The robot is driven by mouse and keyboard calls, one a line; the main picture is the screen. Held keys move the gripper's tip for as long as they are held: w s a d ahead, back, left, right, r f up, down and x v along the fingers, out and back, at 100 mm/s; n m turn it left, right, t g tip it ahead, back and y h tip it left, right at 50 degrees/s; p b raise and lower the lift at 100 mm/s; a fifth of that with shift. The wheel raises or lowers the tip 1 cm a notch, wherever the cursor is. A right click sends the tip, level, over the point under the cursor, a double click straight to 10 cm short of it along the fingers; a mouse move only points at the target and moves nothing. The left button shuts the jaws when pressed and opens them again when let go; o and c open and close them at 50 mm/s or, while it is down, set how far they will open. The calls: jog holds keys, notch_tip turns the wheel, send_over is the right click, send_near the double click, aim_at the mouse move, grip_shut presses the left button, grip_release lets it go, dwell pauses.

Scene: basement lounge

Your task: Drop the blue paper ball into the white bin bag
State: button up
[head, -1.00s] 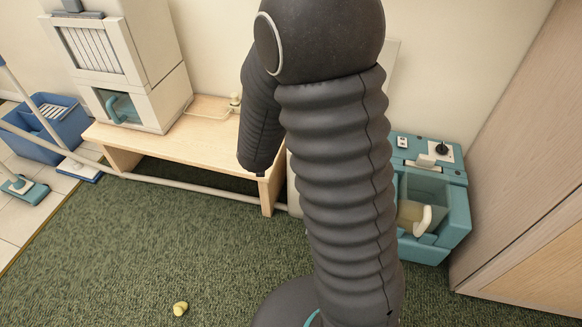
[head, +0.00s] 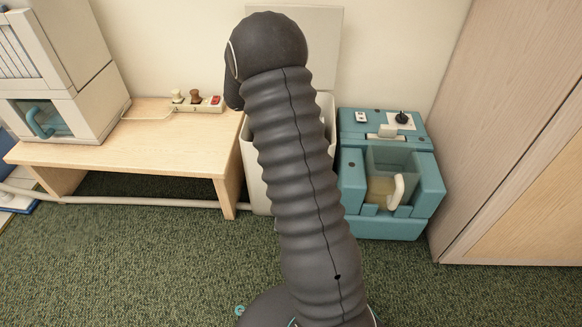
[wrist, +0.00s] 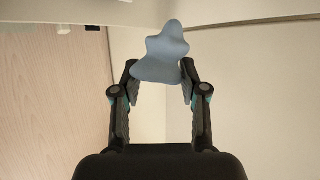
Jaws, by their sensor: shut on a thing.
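The blue paper ball (wrist: 164,48), a crumpled pale blue lump, is between the fingertips of my gripper (wrist: 158,76) in the wrist view. My gripper is shut on it. In the head view my arm hides the gripper and the ball. A white bin (head: 257,178) stands against the wall behind my arm, between the bench and the teal machine. A pale upright panel, seemingly its raised lid (head: 322,42), shows above it. My arm covers most of the bin, and I cannot make out a bag or its opening. In the wrist view, pale surfaces lie behind the ball.
A wooden bench (head: 150,150) with a white cabinet appliance (head: 70,100) and a power strip (head: 197,103) stands left of the bin. A teal machine (head: 390,220) stands close on its right, then a wooden cabinet (head: 520,160). Green carpet (head: 120,270) in front is clear.

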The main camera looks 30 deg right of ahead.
jog(key=shift+d+f+p, duration=0.1)
jog(key=shift+f+p, duration=1.15)
jog(key=shift+f, duration=1.75)
jog(key=o, duration=0.8)
jog(key=shift+r, duration=0.1)
notch_tip(320, 180, up, 10)
jog(key=shift+s+f, duration=0.1)
